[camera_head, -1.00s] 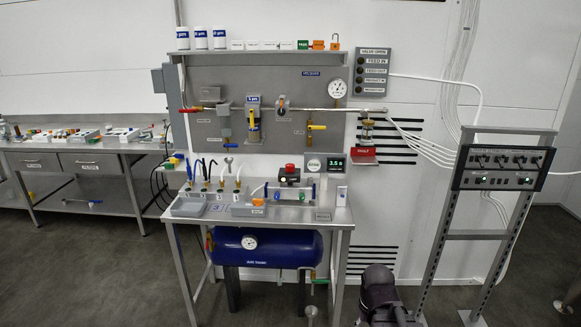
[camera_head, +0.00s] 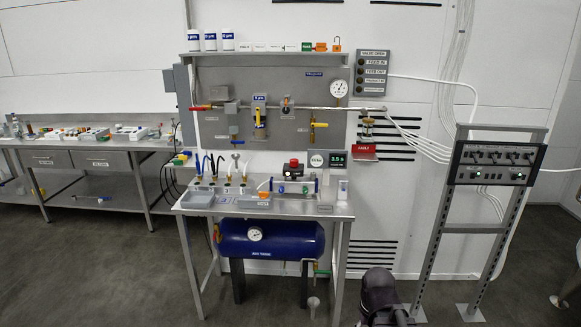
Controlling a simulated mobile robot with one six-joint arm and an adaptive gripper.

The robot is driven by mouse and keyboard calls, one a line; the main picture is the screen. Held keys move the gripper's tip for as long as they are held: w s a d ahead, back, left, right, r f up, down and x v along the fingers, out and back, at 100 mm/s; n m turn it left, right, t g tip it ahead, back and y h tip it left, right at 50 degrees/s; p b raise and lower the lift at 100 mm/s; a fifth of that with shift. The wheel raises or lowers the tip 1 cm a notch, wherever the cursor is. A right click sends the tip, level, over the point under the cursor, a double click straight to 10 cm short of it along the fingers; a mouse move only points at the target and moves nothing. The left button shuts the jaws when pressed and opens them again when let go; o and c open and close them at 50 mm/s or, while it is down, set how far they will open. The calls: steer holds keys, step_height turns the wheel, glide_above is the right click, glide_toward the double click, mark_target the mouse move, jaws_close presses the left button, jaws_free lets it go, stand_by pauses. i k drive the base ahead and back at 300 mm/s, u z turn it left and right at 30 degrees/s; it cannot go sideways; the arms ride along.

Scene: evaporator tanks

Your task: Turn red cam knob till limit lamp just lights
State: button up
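A red round knob (camera_head: 294,163) sits on a small dark unit at the back of the steel bench (camera_head: 330,208), in the head view. I cannot tell whether it is the cam knob. Other red parts are a red lever (camera_head: 200,108) on the panel and a red tag (camera_head: 364,152) at right. No lamp is clearly marked as the limit lamp. The valve indicator box (camera_head: 373,73) has a column of dark lamps. Small green lights show on the control box (camera_head: 492,163). My gripper is not clearly visible. A dark rounded part at the bottom appears to belong to my arm.
A blue tank (camera_head: 285,240) with a gauge hangs under the bench. A grey stand carries the control box at right. A second bench (camera_head: 90,150) with small parts stands at left. The floor (camera_head: 110,280) in front at left is clear.

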mark_target(293, 162)
steer(key=k, duration=1.05)
steer(key=u, duration=0.65)
steer(key=i, duration=2.45)
steer(key=z, duration=0.65)
